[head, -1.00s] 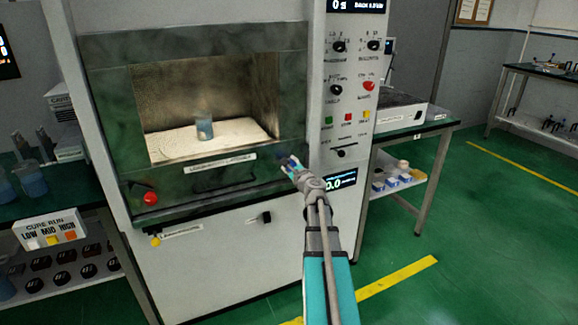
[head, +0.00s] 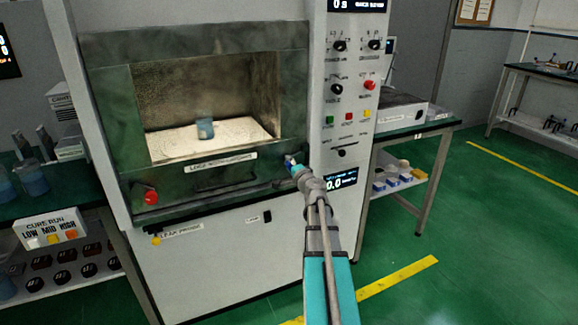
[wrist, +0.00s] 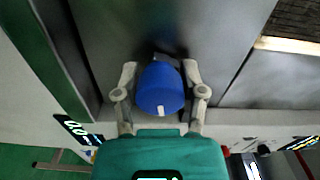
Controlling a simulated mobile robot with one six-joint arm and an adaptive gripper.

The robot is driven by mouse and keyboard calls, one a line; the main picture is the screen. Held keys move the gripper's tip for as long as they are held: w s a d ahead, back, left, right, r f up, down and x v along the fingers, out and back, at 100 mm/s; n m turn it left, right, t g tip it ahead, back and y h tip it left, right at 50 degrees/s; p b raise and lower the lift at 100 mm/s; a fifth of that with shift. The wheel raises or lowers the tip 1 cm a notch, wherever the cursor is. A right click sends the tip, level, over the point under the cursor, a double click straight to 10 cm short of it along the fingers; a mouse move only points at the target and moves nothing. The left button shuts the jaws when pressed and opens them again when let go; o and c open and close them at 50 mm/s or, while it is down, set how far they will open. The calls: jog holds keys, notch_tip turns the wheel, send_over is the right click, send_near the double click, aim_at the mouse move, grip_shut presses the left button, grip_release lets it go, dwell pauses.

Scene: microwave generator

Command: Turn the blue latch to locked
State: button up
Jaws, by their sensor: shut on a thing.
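The blue latch (wrist: 160,87) is a round blue knob with a white mark on its rim, seen in the wrist view between my two fingers. My gripper (wrist: 160,80) is shut on it, one finger on each side. In the head view my gripper (head: 290,161) is at the lower right of the chamber opening, on the dark green front frame (head: 220,186). There the latch is mostly hidden behind my fingers.
A blue beaker (head: 205,128) stands inside the chamber. A red knob (head: 151,198) is at the frame's lower left. The control panel (head: 349,120) with knobs and buttons rises right of my gripper. A side table (head: 420,130) stands further right.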

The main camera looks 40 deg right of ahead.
jog(key=shift+n, duration=2)
jog(key=o, duration=1.2)
jog(key=shift+f, duration=0.1)
jog(key=shift+c, duration=0.2)
jog(key=v, duration=1.2)
